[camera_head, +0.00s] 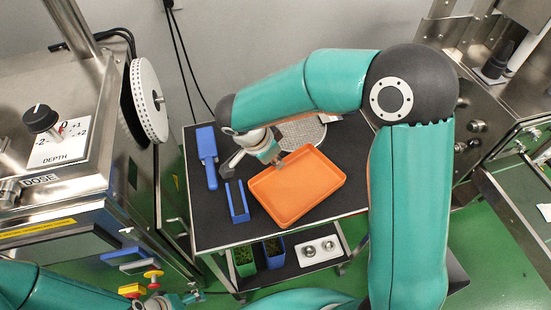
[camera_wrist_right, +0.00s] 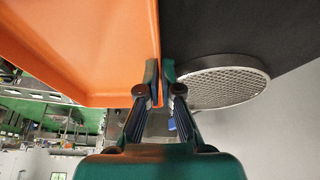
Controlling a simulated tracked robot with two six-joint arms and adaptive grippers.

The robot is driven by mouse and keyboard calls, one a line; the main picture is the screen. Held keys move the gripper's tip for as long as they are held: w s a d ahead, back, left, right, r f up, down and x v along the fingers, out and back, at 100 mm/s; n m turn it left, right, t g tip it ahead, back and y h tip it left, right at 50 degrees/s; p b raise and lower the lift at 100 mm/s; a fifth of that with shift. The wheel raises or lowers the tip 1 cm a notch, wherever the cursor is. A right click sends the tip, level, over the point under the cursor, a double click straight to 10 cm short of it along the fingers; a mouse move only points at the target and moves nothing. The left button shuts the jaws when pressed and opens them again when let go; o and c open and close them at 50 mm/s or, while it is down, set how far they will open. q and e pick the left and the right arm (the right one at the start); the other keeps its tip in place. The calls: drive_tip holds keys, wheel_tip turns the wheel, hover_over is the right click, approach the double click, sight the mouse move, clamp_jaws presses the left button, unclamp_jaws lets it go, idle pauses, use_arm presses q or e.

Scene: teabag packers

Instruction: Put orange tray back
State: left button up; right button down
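The orange tray (camera_head: 297,187) is on the black top of a cart (camera_head: 222,232), turned at an angle; I cannot tell whether it lies fully flat. My right gripper (camera_head: 278,163) is at the tray's far left edge. In the right wrist view, the fingers of the right gripper (camera_wrist_right: 160,80) are close together on either side of the rim of the orange tray (camera_wrist_right: 85,50), pinching it. The tray looks empty. My left gripper (camera_head: 192,297) is low at the bottom left, away from the tray, partly cut off and too small to read.
A round mesh sieve (camera_head: 303,133) lies just behind the tray. A blue scoop (camera_head: 207,155) and a blue holder (camera_head: 237,201) are on its left. Green and blue bins (camera_head: 244,262) and a white holder (camera_head: 318,251) sit on the lower shelf. Steel machines flank the cart.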

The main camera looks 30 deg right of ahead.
drive_tip(key=shift+f, duration=0.15)
drive_tip(key=c, duration=1.3)
unclamp_jaws()
drive_tip(key=shift+r, duration=0.35)
drive_tip(key=v, duration=1.1)
drive_tip(key=shift+a+r+b, duration=0.15)
drive_tip(key=shift+r+b, duration=0.2)
